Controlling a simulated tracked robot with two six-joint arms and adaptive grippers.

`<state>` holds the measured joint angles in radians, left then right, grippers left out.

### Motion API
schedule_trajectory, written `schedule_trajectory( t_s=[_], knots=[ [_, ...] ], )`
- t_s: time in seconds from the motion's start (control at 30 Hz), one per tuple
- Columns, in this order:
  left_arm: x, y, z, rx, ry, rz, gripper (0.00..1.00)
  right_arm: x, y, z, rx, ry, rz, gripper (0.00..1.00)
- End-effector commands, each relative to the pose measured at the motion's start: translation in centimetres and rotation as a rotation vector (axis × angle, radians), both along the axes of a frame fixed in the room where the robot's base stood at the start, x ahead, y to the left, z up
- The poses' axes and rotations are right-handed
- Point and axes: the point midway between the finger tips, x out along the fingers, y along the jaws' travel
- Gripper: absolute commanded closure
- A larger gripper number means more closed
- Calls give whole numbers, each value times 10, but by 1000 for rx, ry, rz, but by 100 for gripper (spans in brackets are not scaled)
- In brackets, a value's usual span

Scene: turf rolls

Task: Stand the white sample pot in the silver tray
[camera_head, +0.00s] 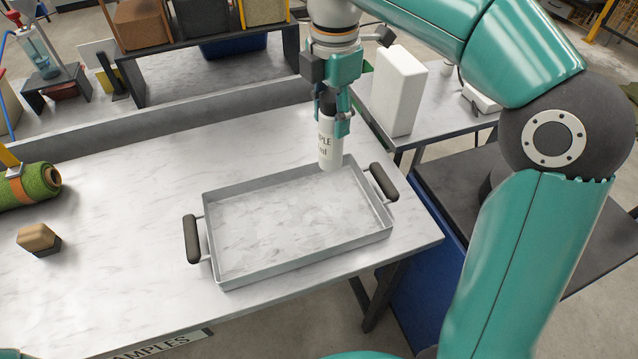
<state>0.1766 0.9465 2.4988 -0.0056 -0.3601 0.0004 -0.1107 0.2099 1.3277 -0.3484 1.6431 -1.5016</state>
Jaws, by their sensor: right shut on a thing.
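The silver tray (230,279) lies on the marble-topped table, with a black handle at each end. It looks empty. The white sample pot (329,154) has dark lettering and hangs upright over the tray's far right part, near its back rim. My right gripper (335,117) points down and is shut on the upper part of the pot. Whether the pot's base touches anything is hard to tell, but it appears above the tray floor. My left gripper is not in view.
A small brown and black block (39,239) and a green turf roll (30,185) lie on the table's left side. A white box (398,91) stands on a side table behind the tray. The marble between block and tray is clear.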

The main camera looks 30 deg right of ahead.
Motion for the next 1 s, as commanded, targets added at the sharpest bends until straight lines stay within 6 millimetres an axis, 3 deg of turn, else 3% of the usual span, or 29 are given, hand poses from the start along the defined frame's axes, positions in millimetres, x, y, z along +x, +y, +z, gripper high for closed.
schedule_trajectory(
  t_s=[0.1, 0.3, 0.57, 0.83, 1.0],
  knots=[
    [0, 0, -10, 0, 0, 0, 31, -2, -1, -36, 0, 3, 0, 100],
    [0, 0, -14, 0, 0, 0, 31, -1, 0, -81, 1, 3, 2, 100],
    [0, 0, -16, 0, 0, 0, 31, 0, 0, -104, 1, -1, 3, 100],
    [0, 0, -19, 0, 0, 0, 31, 0, 0, -139, 0, 1, 4, 100],
    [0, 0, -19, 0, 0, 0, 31, 0, 0, -144, 0, -3, 4, 100]
  ],
)
